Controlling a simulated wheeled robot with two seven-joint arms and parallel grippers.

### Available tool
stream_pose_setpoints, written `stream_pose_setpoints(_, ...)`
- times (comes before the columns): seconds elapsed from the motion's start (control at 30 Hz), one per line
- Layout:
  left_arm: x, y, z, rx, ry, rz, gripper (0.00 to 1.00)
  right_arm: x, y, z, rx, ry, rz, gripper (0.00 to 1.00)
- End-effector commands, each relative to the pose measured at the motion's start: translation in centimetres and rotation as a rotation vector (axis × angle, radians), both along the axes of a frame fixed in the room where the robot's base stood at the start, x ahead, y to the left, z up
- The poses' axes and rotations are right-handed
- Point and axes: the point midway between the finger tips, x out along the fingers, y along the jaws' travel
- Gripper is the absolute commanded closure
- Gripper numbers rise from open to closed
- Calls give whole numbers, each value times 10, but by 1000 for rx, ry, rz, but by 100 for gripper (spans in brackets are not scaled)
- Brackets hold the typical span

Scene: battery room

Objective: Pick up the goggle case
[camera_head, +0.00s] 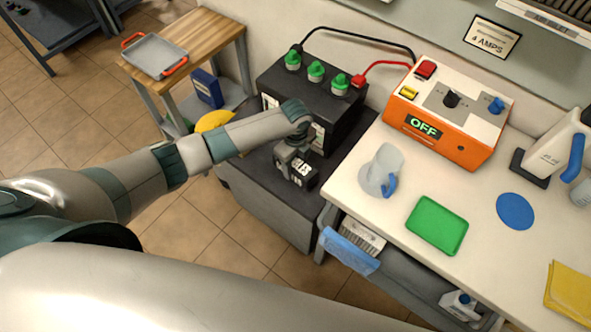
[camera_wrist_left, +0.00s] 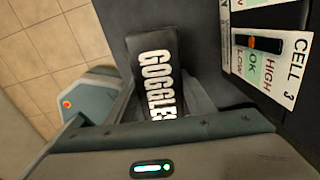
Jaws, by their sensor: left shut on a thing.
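The goggle case (camera_head: 303,174) is a small black box with white lettering, at the front of the dark stand beside the battery. In the left wrist view the goggle case (camera_wrist_left: 153,62) shows its large white "GOGGLES" lettering between the fingers. My left gripper (camera_head: 292,158) reaches down over the case and is shut on it. The gripper hides part of the case. I cannot tell whether the case touches the stand top or hangs just above it. My right gripper is not in view.
The black battery (camera_head: 322,75) with green caps stands right behind. To the right, the white bench (camera_head: 400,228) holds an orange charger (camera_head: 448,110), a clear jug (camera_head: 383,170) and a green tray (camera_head: 437,225). A wooden cart (camera_head: 205,35) stands at the left. Open tiled floor (camera_head: 190,235) lies in front.

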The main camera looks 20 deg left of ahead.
Motion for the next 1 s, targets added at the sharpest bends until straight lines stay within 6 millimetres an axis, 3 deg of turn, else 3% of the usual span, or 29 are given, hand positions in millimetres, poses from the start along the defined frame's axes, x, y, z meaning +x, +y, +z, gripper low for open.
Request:
stream_pose_setpoints(0.2,1,0,36,-1,-4,-1,79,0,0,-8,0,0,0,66)
stream_pose_setpoints(0.4,1,0,56,-1,-2,-1,79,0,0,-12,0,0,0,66)
stream_pose_setpoints(1.0,0,0,60,0,-1,1,79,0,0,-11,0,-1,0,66)
